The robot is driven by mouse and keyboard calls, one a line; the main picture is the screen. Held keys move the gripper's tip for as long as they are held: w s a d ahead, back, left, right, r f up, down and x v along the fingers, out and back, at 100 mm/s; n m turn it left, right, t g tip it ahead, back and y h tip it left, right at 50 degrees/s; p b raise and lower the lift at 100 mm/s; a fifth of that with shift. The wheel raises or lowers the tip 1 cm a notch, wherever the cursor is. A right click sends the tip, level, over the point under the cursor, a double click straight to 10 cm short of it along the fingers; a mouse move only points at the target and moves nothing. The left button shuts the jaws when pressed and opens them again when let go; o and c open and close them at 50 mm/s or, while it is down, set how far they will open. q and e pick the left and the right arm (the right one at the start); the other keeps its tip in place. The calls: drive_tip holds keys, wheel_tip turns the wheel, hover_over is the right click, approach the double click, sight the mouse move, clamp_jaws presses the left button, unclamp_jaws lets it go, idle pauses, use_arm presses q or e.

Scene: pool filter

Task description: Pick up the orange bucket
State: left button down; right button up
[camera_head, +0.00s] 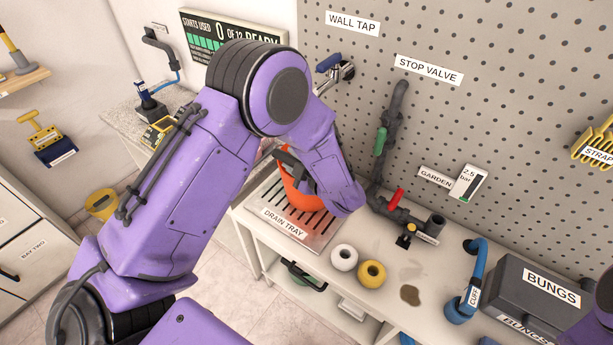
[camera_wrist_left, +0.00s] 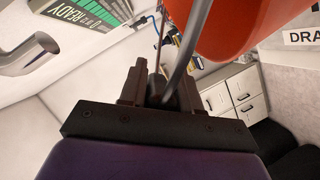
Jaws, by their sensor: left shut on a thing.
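The orange bucket (camera_head: 297,194) is at the drain tray (camera_head: 318,238), partly hidden behind my left arm in the head view. I cannot tell whether it rests on the tray or hangs just above it. In the left wrist view the orange bucket (camera_wrist_left: 240,25) fills the upper right. My left gripper (camera_head: 284,158) is at the bucket's top. In the left wrist view the fingers of my left gripper (camera_wrist_left: 163,88) are shut on the bucket's thin grey handle (camera_wrist_left: 190,40). My right gripper is not in view.
A wall tap (camera_head: 338,72) is on the pegboard above the bucket. Pipework with a red lever (camera_head: 396,199) stands right of the tray. A white roll (camera_head: 344,257) and a yellow roll (camera_head: 371,273) lie in front. A dark bungs box (camera_head: 525,290) is at right.

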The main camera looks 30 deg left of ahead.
use_arm(q)
drive_tip(key=shift+r, duration=0.15)
drive_tip(key=shift+w+r+b, duration=0.1)
drive_tip(key=shift+r+b, duration=0.15)
drive_tip(key=shift+b, duration=0.05)
wheel_tip(320, 180, up, 2)
drive_tip(key=shift+r+b, duration=0.1)
drive_tip(key=shift+b, duration=0.4)
drive_tip(key=s+d+r+b, duration=0.3)
drive_tip(key=s+d+r, duration=0.3)
drive_tip(key=d+r, duration=0.4)
drive_tip(key=d, duration=0.2)
drive_tip(key=shift+d, duration=0.35)
